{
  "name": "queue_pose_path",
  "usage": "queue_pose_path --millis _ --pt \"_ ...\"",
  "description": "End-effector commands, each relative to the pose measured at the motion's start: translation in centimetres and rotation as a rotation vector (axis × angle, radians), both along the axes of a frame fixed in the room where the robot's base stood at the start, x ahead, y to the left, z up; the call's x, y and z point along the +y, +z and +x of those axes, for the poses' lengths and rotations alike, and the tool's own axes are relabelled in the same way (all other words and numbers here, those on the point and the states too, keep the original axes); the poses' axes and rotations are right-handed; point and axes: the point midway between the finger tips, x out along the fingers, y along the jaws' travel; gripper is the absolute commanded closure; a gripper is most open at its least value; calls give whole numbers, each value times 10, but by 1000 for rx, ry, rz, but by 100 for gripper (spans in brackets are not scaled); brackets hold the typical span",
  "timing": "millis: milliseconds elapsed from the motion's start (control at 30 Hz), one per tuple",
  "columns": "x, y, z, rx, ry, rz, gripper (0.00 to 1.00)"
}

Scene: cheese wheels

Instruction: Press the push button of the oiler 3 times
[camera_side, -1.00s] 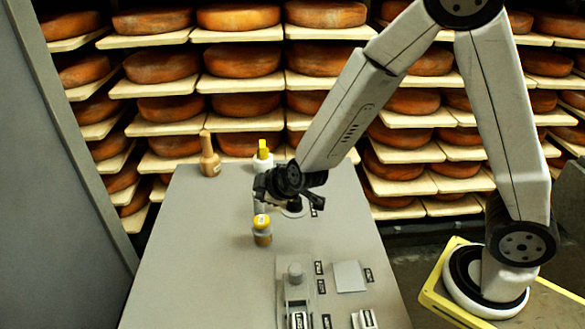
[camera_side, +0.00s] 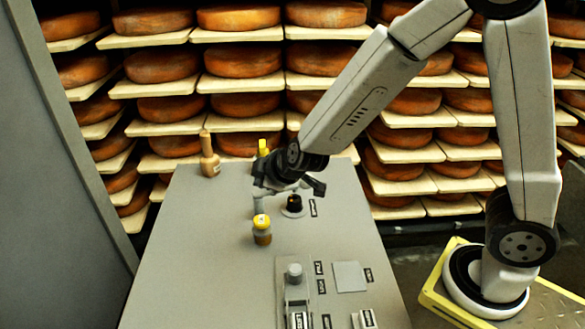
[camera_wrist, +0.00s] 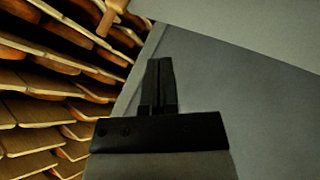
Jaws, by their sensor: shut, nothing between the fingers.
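My gripper (camera_side: 259,186) is shut and empty, above the middle-back of the grey table in the side view. Its black fingers (camera_wrist: 160,75) are together in the wrist view. A black round button (camera_side: 294,202) on a pale round base stands on the table to the right of and below the gripper, apart from it. A small jar with a yellow cap (camera_side: 262,228) stands in front of the gripper. A bottle with a yellow top (camera_side: 263,147) is mostly hidden behind it. The labels are too small to read, so I cannot tell which item is the oiler.
A wooden-coloured bottle (camera_side: 209,156) stands at the table's back left; part of a similar item (camera_wrist: 113,14) shows in the wrist view. A grey panel with a knob (camera_side: 295,273) and a flat plate (camera_side: 349,277) lie nearer the front. Cheese shelves (camera_side: 240,60) stand behind. The table's left side is clear.

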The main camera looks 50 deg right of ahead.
Motion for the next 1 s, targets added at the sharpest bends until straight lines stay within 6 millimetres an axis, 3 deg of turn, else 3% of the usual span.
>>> queue_pose_path --millis 567,1000 --pt "0 -3 0 2 -1 0 100" --pt "0 -39 -1 5 1 -2 100"
